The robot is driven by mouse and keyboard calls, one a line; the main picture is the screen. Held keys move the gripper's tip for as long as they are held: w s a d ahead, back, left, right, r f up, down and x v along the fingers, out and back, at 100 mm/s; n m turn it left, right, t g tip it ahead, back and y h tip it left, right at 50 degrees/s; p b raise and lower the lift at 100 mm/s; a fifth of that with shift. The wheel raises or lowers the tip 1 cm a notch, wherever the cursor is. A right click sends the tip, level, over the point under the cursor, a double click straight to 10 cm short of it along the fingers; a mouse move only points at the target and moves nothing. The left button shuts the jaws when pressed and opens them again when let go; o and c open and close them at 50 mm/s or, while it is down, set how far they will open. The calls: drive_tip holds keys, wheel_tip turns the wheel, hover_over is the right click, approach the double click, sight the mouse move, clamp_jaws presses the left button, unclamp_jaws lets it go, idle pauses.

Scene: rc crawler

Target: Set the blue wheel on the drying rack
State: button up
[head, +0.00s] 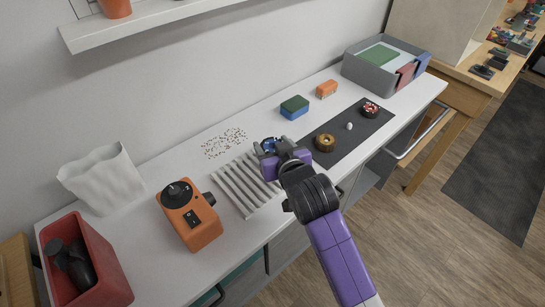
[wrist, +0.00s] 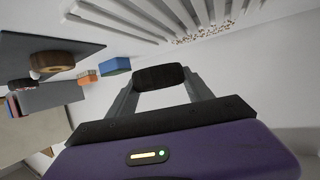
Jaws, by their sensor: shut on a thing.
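My gripper (head: 270,147) is shut on the blue wheel (head: 269,142), whose blue part shows between the fingers in the head view. In the wrist view, a dark tyre-like edge of the wheel (wrist: 160,76) spans the fingers. The white slatted drying rack (head: 232,189) lies on the white counter. The gripper and wheel are at the rack's far right end in the head view, and the arm hides part of that end. The rack's slats (wrist: 172,14) show beyond the wheel at the top of the wrist view, apart from it.
A dark mat (head: 352,138) right of the rack holds a tan wheel (head: 324,142), a red wheel (head: 370,109) and a small white object. An orange device (head: 190,215) stands close left of the rack. A green-and-blue block (head: 294,107) and speckled patch (head: 224,143) lie behind.

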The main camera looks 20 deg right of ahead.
drive_tip(key=shift+f, duration=2.4)
drive_tip(key=shift+f, duration=0.15)
drive_tip(key=o, duration=1.3)
drive_tip(key=shift+o, duration=0.2)
drive_tip(key=v, duration=1.2)
drive_tip(key=shift+b, duration=0.3)
